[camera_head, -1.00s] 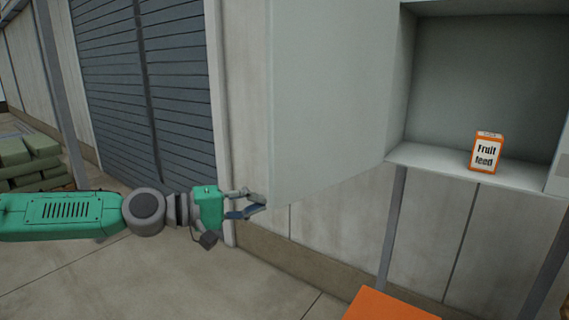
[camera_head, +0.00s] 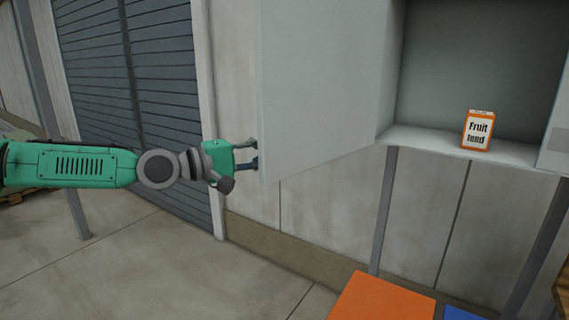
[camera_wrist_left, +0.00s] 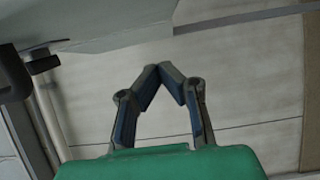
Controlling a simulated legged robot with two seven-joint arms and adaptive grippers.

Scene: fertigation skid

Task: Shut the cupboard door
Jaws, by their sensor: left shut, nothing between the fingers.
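The cupboard door (camera_head: 320,90) is a large pale grey panel standing open, swung out to the left of the cupboard (camera_head: 470,60). A pale grey panel, apparently the door (camera_wrist_left: 110,22), crosses the top of the left wrist view. My left gripper (camera_head: 256,154) is at the door's free left edge, near its lower corner; the fingertips seem partly hidden behind that edge. In the wrist view my left gripper (camera_wrist_left: 172,72) is shut and empty, its fingertips together. Whether it touches the door I cannot tell. My right gripper is not in view.
An orange and white Fruit feed box (camera_head: 478,130) stands on the cupboard floor, inside the opening. An orange surface (camera_head: 382,300) and a blue one (camera_head: 462,313) lie below. A grey roller shutter (camera_head: 140,80) is behind my arm. The floor at lower left is clear.

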